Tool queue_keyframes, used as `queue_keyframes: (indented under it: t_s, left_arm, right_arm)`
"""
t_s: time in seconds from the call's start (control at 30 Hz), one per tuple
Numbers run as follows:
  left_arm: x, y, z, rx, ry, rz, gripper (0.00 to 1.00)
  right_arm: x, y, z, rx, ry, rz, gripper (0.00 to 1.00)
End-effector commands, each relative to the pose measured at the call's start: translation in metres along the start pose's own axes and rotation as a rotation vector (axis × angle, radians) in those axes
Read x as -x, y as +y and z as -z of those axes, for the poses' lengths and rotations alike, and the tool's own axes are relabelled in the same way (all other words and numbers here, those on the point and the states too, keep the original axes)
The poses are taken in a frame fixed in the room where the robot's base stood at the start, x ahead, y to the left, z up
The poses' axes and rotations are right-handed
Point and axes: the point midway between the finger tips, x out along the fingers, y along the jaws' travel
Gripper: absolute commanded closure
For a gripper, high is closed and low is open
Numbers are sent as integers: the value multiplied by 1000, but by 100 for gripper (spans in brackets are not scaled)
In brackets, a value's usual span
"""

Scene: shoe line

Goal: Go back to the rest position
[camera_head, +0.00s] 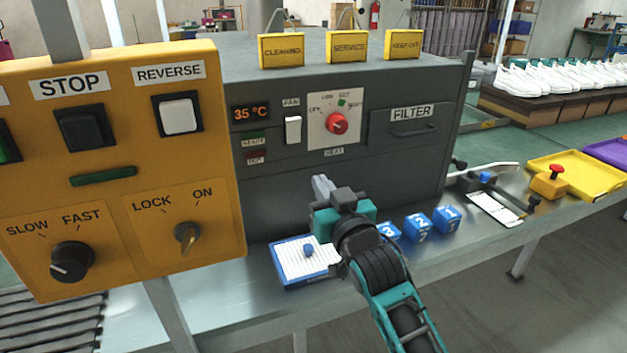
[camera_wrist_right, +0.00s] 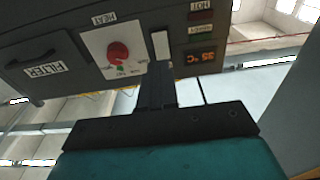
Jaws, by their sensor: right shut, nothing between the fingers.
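My right gripper (camera_head: 320,187) is shut and empty. It hangs above the metal bench, in front of the grey heater box (camera_head: 340,165), and its arm comes in from the bottom of the head view. In the right wrist view the closed fingers (camera_wrist_right: 158,85) point toward the box's front panel, just below the white fan switch (camera_wrist_right: 161,45). They appear apart from the panel. The red heat knob (camera_head: 336,123) is up and to the right of the gripper in the head view. My left gripper is not in view.
An orange control panel (camera_head: 120,195) stands close on the left. A blue-edged white pad (camera_head: 303,262) lies below the gripper. Blue numbered blocks (camera_head: 447,220) stand to the right of the arm. A yellow tray (camera_head: 590,172) and a clipboard-like white card (camera_head: 496,208) lie further right.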

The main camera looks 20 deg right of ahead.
Motion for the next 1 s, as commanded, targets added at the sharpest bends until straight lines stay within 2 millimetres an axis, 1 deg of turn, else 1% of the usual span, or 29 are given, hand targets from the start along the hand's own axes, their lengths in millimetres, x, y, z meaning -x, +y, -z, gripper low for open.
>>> queue_keyframes:
  t_s: [0.1, 0.17, 0.27, 0.33, 0.37, 0.4, 0.47, 0.5, 0.57, 0.6, 0.7, 0.8, 0.83, 0.9, 1.0]
  left_arm:
    - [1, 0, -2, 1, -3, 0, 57]
    - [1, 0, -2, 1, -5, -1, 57]
    - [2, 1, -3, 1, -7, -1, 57]
    - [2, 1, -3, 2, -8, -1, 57]
    - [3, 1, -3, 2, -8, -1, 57]
    - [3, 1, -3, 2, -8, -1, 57]
    - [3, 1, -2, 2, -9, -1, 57]
    - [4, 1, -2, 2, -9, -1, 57]
    - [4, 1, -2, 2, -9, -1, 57]
    - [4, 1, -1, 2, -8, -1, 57]
    - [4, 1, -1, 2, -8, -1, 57]
    - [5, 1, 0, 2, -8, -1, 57]
    - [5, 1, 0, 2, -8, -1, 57]
    - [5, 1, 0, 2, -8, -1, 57]
    - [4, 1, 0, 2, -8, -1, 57]
  right_arm:
    - [0, 0, -1, 0, -2, 0, 100]
    - [3, 0, -7, 2, -14, 2, 100]
    - [17, -2, -36, 11, -74, 13, 100]
    - [37, -5, -70, 22, -146, 28, 100]
    - [48, -6, -87, 27, -183, 36, 100]
    - [65, -8, -110, 34, -236, 48, 100]
    - [94, -10, -144, 44, -316, 67, 100]
    - [115, -12, -165, 49, -369, 80, 100]
    - [146, -15, -192, 56, -444, 100, 100]
    - [166, -17, -208, 59, -490, 112, 100]
    - [210, -21, -237, 65, -583, 139, 100]
    - [240, -23, -254, 67, -644, 157, 100]
    - [246, -24, -257, 67, -655, 161, 100]
    - [255, -25, -261, 67, -673, 166, 100]
    - [259, -25, -263, 67, -681, 169, 100]
